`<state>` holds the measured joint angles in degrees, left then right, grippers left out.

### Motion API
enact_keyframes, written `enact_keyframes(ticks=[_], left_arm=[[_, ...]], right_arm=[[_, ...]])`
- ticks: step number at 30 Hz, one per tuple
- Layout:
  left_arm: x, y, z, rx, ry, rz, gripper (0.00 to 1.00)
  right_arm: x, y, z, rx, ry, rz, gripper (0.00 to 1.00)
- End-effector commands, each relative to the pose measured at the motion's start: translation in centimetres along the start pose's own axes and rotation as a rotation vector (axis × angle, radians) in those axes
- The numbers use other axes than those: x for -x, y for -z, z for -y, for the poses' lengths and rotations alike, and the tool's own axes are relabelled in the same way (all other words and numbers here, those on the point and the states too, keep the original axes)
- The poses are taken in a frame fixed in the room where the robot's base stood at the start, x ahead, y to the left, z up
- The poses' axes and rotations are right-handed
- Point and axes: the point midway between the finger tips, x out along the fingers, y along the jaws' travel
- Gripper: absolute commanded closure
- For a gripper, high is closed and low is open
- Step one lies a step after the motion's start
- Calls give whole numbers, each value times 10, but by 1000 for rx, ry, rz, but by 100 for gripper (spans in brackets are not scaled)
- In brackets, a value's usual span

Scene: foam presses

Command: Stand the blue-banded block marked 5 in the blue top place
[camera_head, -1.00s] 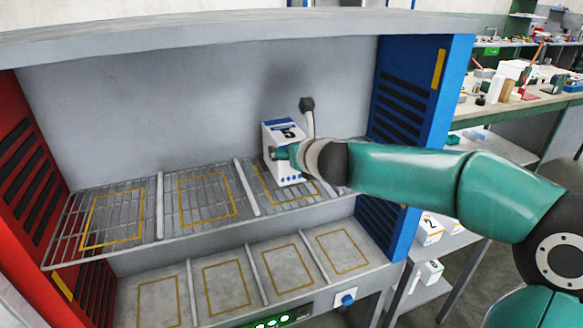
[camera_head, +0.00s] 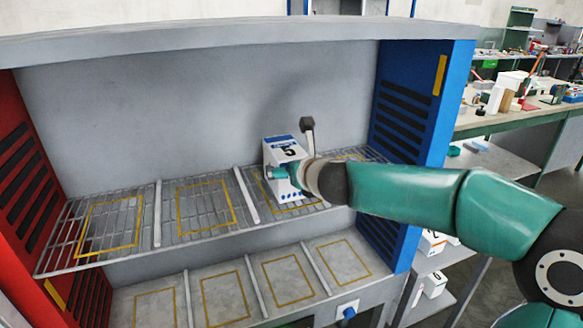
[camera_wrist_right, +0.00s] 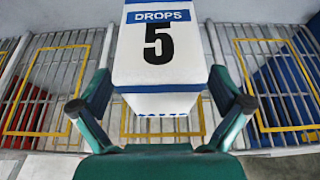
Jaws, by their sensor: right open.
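The white block marked 5 (camera_head: 281,152), with a blue band and the word DROPS, is on the wire top shelf, in the third bay from the left. It also shows in the right wrist view (camera_wrist_right: 160,50), upright in the picture. My right gripper (camera_wrist_right: 160,88) is open, with one finger on each side of the block's lower part and gaps showing. In the head view my right gripper (camera_head: 281,172) hides part of the block's front. A yellow outline (camera_wrist_right: 127,120) shows around its base, which is partly hidden. My left gripper is not in view.
The rack has a red left side (camera_head: 25,170) and a blue right side (camera_head: 420,110). Low dividers (camera_head: 246,195) separate the bays. The two left top bays and the lower shelf (camera_head: 205,265) are empty. A grey roof panel (camera_head: 200,35) overhangs. Other boxes (camera_head: 434,285) stand at right.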

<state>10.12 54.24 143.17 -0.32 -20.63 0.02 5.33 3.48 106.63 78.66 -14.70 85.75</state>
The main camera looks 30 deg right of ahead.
Motion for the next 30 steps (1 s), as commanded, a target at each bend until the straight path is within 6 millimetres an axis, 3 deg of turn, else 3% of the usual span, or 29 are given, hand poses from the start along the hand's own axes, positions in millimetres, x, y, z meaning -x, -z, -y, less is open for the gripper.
enact_keyframes(ticks=[4, 8, 21, 30], left_arm=[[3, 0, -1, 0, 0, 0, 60], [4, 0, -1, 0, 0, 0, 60], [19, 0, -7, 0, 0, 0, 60], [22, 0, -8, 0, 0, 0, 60]], right_arm=[[3, -3, 0, 0, 0, 1, 0], [18, -4, 0, -2, 0, 3, 0], [102, -4, 0, -1, 0, 3, 0], [121, -2, 1, -1, 1, 0, 0]])
